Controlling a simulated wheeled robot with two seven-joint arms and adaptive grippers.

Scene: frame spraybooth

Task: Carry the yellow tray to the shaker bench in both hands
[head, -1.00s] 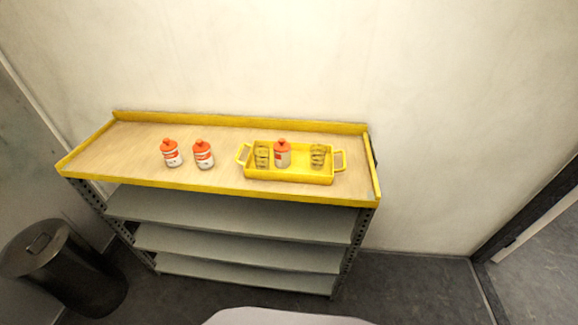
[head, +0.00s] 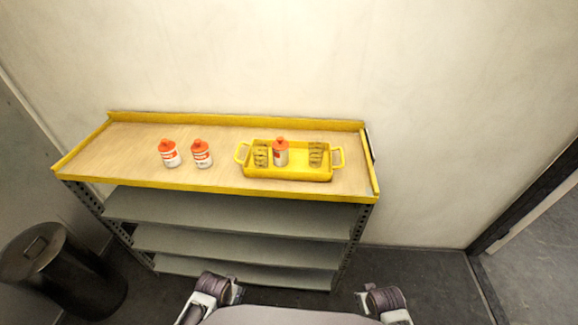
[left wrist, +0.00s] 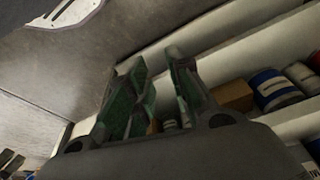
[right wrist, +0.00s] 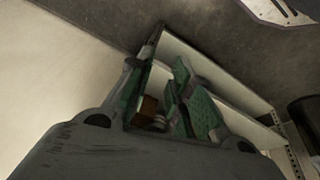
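The yellow tray (head: 287,174) sits on the right part of the shelf unit's wood-coloured top. It has a loop handle at each end. In it stand a red-capped bottle (head: 281,155) and two ribbed yellowish pieces (head: 316,154), one near each end. Parts of my two arms show at the bottom edge of the head view, well short of the tray. In the left wrist view, my left gripper (left wrist: 155,72) has its green-padded fingers apart with nothing held. In the right wrist view, my right gripper (right wrist: 168,75) is likewise open and empty. The shaker bench is not identifiable.
Two red-capped bottles (head: 202,154) stand left of the tray on the yellow-edged shelf unit (head: 220,193). A dark bin (head: 60,270) stands at the left. A doorway frame (head: 520,205) is at the right. In the left wrist view, blue-and-white cans (left wrist: 270,88) and a box sit on a shelf.

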